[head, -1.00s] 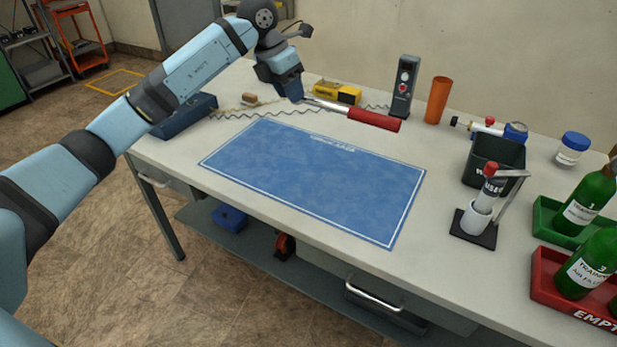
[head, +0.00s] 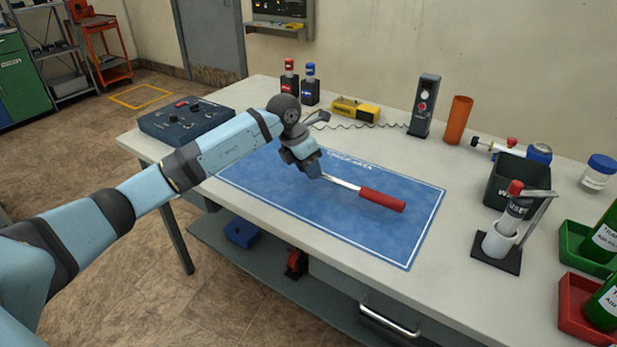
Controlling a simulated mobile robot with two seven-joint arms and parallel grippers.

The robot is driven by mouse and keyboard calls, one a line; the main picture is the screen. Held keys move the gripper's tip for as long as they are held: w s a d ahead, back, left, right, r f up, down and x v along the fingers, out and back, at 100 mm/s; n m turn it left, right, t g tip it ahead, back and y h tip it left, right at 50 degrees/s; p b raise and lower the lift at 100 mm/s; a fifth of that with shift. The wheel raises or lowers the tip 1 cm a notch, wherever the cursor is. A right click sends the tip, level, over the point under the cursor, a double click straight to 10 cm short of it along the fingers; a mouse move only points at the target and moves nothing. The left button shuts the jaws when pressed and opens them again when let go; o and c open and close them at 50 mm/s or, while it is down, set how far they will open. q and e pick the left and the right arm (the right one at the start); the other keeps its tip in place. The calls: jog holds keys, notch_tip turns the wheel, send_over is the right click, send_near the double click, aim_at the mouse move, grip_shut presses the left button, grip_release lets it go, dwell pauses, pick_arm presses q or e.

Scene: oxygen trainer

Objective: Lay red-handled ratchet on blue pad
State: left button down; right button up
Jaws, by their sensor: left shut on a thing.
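The red-handled ratchet (head: 381,199) shows in the head view over the right half of the blue pad (head: 300,214). Its red handle points right and its bare metal shaft runs back to my left gripper (head: 318,172). My left gripper is shut on the metal end of the ratchet, over the pad's middle. The ratchet's head is hidden in the jaws. I cannot tell whether the handle touches the pad or hangs just above it. The blue pad lies flat on the white bench, with its left part covered by my arm. My right gripper is out of view.
A dark blue control box (head: 185,119) stands at the bench's left. A yellow device (head: 356,109), a dark meter (head: 424,105) and an orange cylinder (head: 457,120) stand behind the pad. A black bin (head: 516,183) and a cylinder stand (head: 497,252) are to the right.

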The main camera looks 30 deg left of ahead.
aim_at(313, 188)
pick_arm(q)
notch_tip(313, 188, down, 3)
jog(key=shift+r, duration=0.15)
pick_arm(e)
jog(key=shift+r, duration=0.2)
pick_arm(q)
jog(key=c, duration=0.8)
grip_release()
jog(key=shift+f, duration=0.2)
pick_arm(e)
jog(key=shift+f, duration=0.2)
